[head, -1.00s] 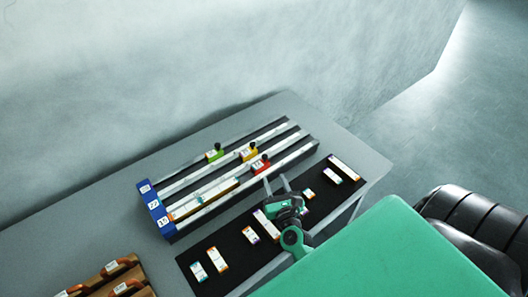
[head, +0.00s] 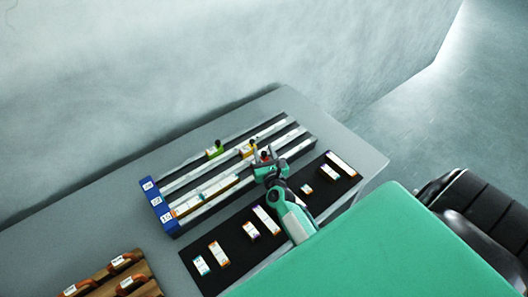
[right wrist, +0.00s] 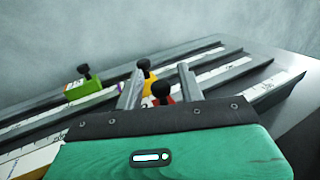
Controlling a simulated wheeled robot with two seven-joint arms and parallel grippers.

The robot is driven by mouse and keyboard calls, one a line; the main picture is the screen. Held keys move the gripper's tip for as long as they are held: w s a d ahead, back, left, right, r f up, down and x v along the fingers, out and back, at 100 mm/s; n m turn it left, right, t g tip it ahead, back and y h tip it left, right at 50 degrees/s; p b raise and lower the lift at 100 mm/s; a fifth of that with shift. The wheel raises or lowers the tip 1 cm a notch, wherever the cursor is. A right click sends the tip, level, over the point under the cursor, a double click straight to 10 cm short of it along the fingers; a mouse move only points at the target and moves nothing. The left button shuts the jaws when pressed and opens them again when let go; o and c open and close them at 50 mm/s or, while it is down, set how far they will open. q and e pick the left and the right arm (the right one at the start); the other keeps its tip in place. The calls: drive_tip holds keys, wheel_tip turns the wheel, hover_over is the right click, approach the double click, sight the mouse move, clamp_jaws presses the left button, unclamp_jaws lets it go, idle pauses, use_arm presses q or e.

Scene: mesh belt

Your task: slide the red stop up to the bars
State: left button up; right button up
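The red stop (head: 264,155) sits on the front rail of the rack (head: 300,146), mostly hidden by my right gripper (head: 263,161) in the head view. The bars (head: 207,193) lie end to end in that rail against the blue end block, with a gap between their right end and the stop. In the right wrist view the stop with its black knob (right wrist: 160,96) shows between the fingers of my right gripper (right wrist: 162,88). The fingers are apart, one on each side; I see no clear grip. My left gripper is out of view.
A yellow stop (head: 248,150) and a green stop (head: 214,152) stand on the rails behind. A black mat (head: 235,262) with several loose bars lies in front. Brown holders (head: 112,279) stand at the lower left.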

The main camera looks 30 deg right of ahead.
clamp_jaws()
drive_tip(key=shift+a+f, duration=0.15)
drive_tip(key=shift+a, duration=0.3)
drive_tip(key=a, duration=0.4)
drive_tip(key=a+b, duration=0.1)
drive_tip(key=shift+s+a, duration=0.25)
drive_tip(key=shift+a, duration=0.45)
drive_tip(key=shift+d, duration=0.15)
unclamp_jaws()
